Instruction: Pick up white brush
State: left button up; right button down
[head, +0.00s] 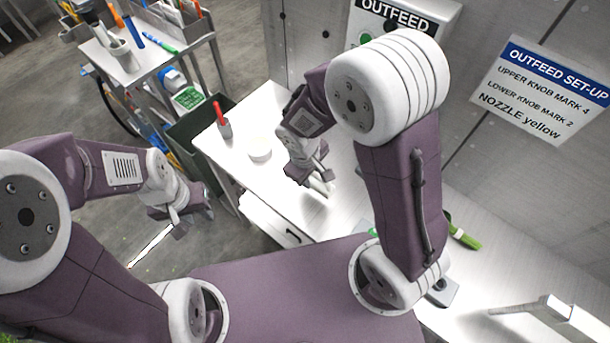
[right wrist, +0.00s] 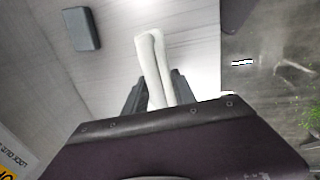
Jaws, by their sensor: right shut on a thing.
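The white brush (right wrist: 152,60) shows in the right wrist view as a pale, long shape lying between the two dark fingers of my right gripper (right wrist: 152,95), which is shut on it. In the head view the right gripper (head: 314,178) is over the white worktop, and part of the white brush (head: 321,187) shows below its fingers. I cannot tell from this angle whether the brush still touches the worktop. My left gripper (head: 179,218) is to the left, out over the floor and away from the worktop. Whether its fingers are open is unclear.
On the white worktop (head: 240,170) stand a red-handled tool (head: 223,122) and a round white dish (head: 260,149). A green item (head: 464,237) lies farther right, beyond my arm. A cart (head: 130,65) with tools stands at the back left. A dark block (right wrist: 82,28) shows in the right wrist view.

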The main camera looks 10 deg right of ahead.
jog(key=s+d+r, duration=0.4)
jog(key=s+r, duration=0.1)
jog(key=s, duration=0.3)
jog(key=shift+d+r, duration=0.25)
jog(key=shift+d, duration=0.05)
jog(key=c, duration=1.6)
grip_release()
grip_shut()
